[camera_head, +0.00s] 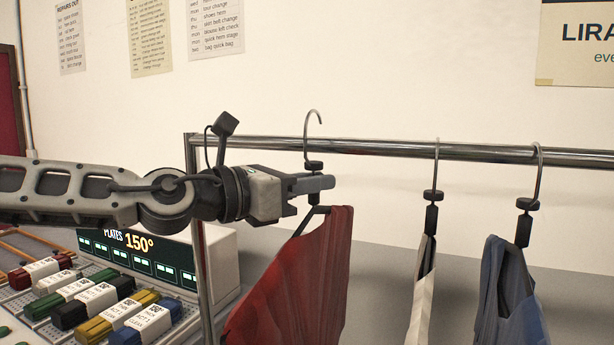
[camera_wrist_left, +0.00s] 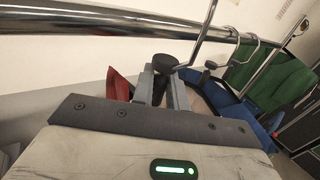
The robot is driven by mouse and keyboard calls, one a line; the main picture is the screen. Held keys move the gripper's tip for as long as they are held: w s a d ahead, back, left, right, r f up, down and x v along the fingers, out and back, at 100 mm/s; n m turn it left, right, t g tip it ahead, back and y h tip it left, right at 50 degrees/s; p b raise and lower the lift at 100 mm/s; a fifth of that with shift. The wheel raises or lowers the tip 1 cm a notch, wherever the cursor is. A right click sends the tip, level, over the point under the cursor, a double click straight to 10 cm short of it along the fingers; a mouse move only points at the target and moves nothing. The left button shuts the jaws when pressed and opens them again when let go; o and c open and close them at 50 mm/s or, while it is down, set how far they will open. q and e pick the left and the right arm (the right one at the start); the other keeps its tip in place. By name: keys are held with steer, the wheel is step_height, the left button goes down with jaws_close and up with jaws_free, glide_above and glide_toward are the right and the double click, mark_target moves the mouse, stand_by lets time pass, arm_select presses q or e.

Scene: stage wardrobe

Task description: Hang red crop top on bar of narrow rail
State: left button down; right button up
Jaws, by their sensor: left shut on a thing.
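The red crop top (camera_head: 297,285) hangs from a hanger with a thin metal hook (camera_head: 306,128) and a black neck. My left gripper (camera_head: 318,184) is shut on the hanger's neck, with the top hanging below. The hook stands upright in front of the narrow rail's bar (camera_head: 385,147), its curved tip above the bar in the picture; I cannot tell the depth gap. In the left wrist view my gripper (camera_wrist_left: 168,90) holds the black neck, a bit of red cloth (camera_wrist_left: 121,84) shows beside it, and the bar (camera_wrist_left: 100,19) crosses above. My right gripper is out of view.
A white garment (camera_head: 421,290) and a blue garment (camera_head: 508,300) hang on the bar to the right. The bar is bare between the red top's hook and the white garment. A console (camera_head: 165,258) with coloured blocks stands at the left, by the rail's upright (camera_head: 203,270).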

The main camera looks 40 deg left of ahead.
arm_select(q)
steer(key=shift+w+a+r+p, duration=0.1)
steer(key=shift+w+a+p, duration=0.1)
steer(key=shift+w+p, duration=0.5)
steer(key=shift+w+a+p, duration=0.2)
steer(key=shift+w+p, duration=0.1)
steer(key=shift+w, duration=0.7)
steer(key=shift+f+b, duration=0.7)
steer(key=shift+f, duration=0.05)
steer(key=shift+f+b, duration=0.5)
steer(key=shift+f, duration=0.1)
steer(key=c, duration=1.3)
jaws_free()
steer(key=shift+f, duration=0.1)
steer(key=shift+s, duration=0.1)
